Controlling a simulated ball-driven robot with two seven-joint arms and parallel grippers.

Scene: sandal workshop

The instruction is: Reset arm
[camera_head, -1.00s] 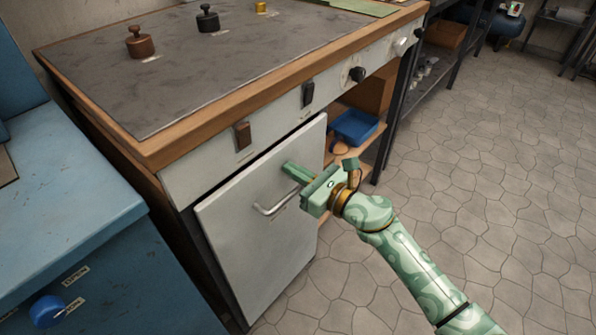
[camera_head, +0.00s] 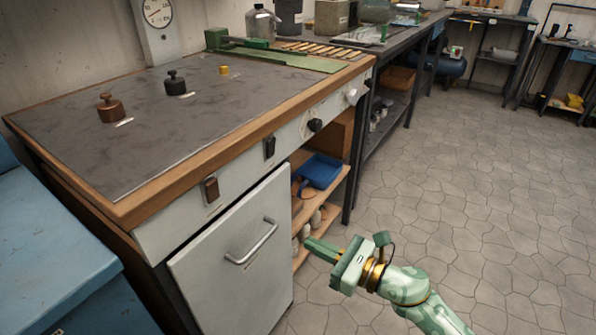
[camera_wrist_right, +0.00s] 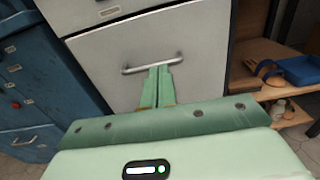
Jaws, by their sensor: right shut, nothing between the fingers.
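My right gripper (camera_head: 308,243) is green and shut, with nothing in it. In the head view it hangs in front of the workbench, to the right of the cabinet door's handle (camera_head: 252,241) and apart from it. The pale cabinet door (camera_head: 225,285) stands below the bench's control panel. In the right wrist view the two fingers (camera_wrist_right: 157,88) lie together, and their tips appear just below the metal handle (camera_wrist_right: 152,63). My left gripper is not in view.
Open shelves right of the door hold a blue tray (camera_head: 320,171) and several small items. Weights such as a copper one (camera_head: 110,108) stand on the grey benchtop (camera_head: 150,140). A blue cabinet (camera_head: 60,260) stands at left. The tiled floor (camera_head: 450,190) at right is clear.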

